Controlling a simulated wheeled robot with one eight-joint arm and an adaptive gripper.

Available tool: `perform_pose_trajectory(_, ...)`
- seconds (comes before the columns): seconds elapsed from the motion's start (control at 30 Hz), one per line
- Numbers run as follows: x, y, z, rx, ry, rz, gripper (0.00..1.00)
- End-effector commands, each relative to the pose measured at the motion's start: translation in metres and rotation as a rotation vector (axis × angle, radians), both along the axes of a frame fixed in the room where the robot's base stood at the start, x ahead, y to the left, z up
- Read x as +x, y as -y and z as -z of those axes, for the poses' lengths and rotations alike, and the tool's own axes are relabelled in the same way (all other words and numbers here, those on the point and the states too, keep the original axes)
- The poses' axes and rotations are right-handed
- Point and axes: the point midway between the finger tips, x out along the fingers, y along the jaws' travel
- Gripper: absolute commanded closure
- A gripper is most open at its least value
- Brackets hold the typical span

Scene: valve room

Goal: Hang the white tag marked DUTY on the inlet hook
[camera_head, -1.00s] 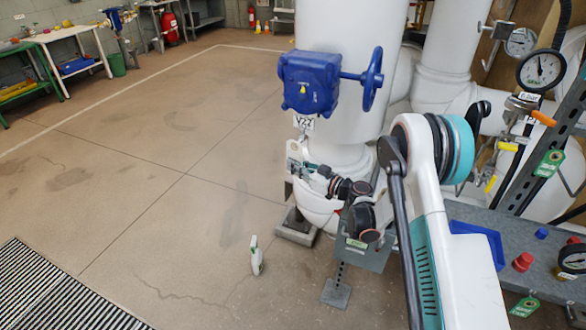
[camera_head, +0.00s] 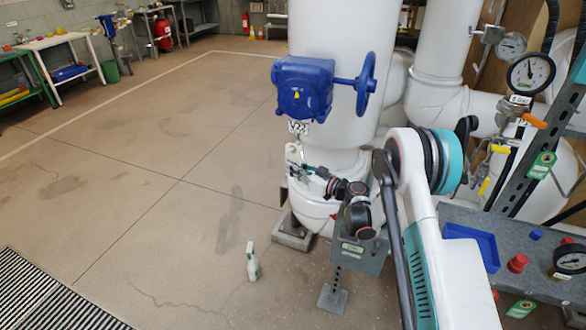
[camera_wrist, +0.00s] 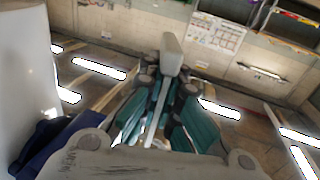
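My gripper (camera_head: 301,160) is beside the white pipe, just below the blue valve gearbox (camera_head: 304,88). In the wrist view its teal fingers (camera_wrist: 168,75) come together around a pale, narrow piece (camera_wrist: 172,48). This looks like the white tag seen nearly edge-on; in the head view a small white plate (camera_head: 292,154) stands at the fingertips. No DUTY lettering can be read. A small black-and-white label plate (camera_head: 298,128) hangs under the gearbox, just above the gripper. I cannot make out the inlet hook for certain.
The large white pipe (camera_head: 335,40) and blue handwheel (camera_head: 367,84) are close to the arm. A grey shelf at right holds a blue tray (camera_head: 474,240), red caps (camera_head: 517,263) and a gauge (camera_head: 570,259).

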Motion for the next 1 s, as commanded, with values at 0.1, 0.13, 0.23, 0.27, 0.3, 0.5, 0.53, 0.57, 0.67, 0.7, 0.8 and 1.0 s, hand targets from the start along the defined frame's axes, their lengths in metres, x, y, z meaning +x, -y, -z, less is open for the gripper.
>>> perform_pose_trajectory(0.1, -0.0001, -0.0001, 0.0, 0.0, 0.0, 0.0, 1.0)
perform_pose_trajectory(0.13, -0.0001, -0.0001, -0.0001, 0.0, 0.0, 0.0, 1.0)
perform_pose_trajectory(0.23, -0.0001, -0.0001, -0.0001, 0.0, 0.0, 0.0, 1.0)
perform_pose_trajectory(0.27, -0.0001, -0.0001, -0.0001, 0.0, 0.0, 0.0, 1.0)
perform_pose_trajectory(0.3, -0.0002, -0.0001, -0.0001, 0.0, 0.0, 0.0, 1.0)
perform_pose_trajectory(0.5, -0.0002, -0.0001, -0.0001, 0.0, 0.0, 0.0, 0.81)
perform_pose_trajectory(0.53, -0.0002, -0.0001, -0.0001, 0.0, 0.0, 0.0, 0.74)
perform_pose_trajectory(0.57, -0.0002, -0.0001, -0.0001, 0.0, 0.0, 0.0, 0.72)
perform_pose_trajectory(0.67, -0.0002, -0.0001, -0.0001, 0.0, 0.0, 0.0, 0.72)
perform_pose_trajectory(0.7, -0.0002, -0.0001, -0.0001, 0.0, 0.0, 0.0, 0.72)
perform_pose_trajectory(0.8, -0.0002, -0.0001, -0.0001, 0.0, 0.0, 0.0, 0.72)
perform_pose_trajectory(1.0, -0.0037, 0.0062, -0.0002, 0.0, 0.0, 0.001, 0.72)
